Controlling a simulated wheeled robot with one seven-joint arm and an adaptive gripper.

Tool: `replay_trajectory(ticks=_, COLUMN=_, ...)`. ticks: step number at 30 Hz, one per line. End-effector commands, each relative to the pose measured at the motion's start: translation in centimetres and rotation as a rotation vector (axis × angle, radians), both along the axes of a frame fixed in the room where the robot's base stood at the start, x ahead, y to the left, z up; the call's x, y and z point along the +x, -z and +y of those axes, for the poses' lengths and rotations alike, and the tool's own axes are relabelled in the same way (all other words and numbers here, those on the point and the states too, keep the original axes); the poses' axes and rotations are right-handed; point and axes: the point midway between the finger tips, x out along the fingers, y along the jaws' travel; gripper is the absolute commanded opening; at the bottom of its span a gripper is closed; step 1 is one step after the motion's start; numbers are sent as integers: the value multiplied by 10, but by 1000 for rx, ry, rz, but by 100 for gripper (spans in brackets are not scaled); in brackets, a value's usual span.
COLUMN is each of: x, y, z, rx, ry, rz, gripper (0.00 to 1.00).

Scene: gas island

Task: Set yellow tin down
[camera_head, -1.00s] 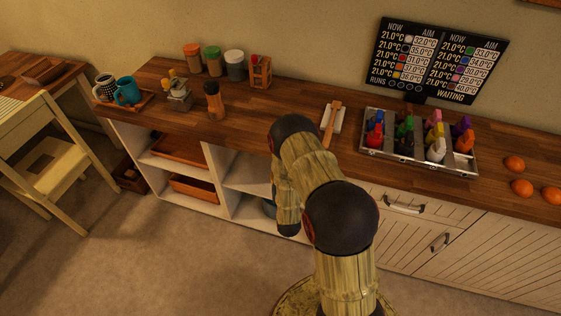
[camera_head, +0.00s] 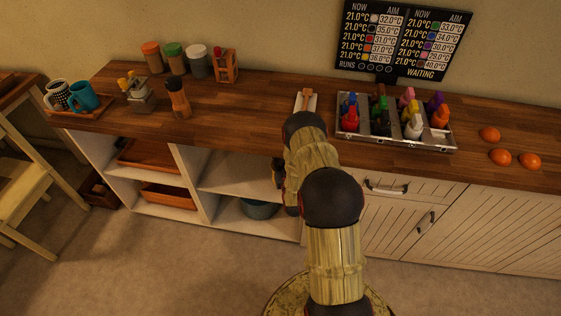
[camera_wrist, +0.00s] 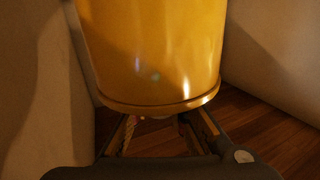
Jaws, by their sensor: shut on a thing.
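The yellow tin (camera_wrist: 150,50) fills the upper middle of the wrist view, its rounded rim facing me. My gripper (camera_wrist: 160,132) is shut on it, with the fingers showing under the rim. Pale walls stand to the left and right of the tin, and a dark wooden surface (camera_wrist: 262,122) shows below and to the right. I cannot tell whether the tin touches that surface. In the head view the tin is hidden, and the end of my arm is mostly behind my own links, in front of the white open shelves (camera_head: 235,178).
The wooden counter (camera_head: 240,115) carries mugs (camera_head: 82,97), jars (camera_head: 175,58), a pepper mill (camera_head: 178,98), a case of coloured bottles (camera_head: 395,139) and oranges (camera_head: 501,157). A teal bowl (camera_head: 258,209) sits on the lower shelf. A chair (camera_head: 22,190) stands at left.

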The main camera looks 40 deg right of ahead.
Motion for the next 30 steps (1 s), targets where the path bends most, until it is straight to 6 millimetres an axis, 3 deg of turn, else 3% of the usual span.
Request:
replay_trajectory(ticks=5, x=1, y=13, z=-11, rx=0, ry=2, rz=0, gripper=0)
replay_trajectory(ticks=10, x=1, y=38, z=-8, rx=0, ry=0, rz=0, gripper=0)
replay_trajectory(ticks=22, x=1, y=42, z=-8, rx=0, ry=0, rz=0, gripper=0)
replay_trajectory(ticks=23, x=1, y=43, z=-8, rx=0, ry=0, rz=1, gripper=16)
replay_trajectory(ticks=30, x=1, y=42, z=-8, rx=0, ry=0, rz=1, gripper=29)
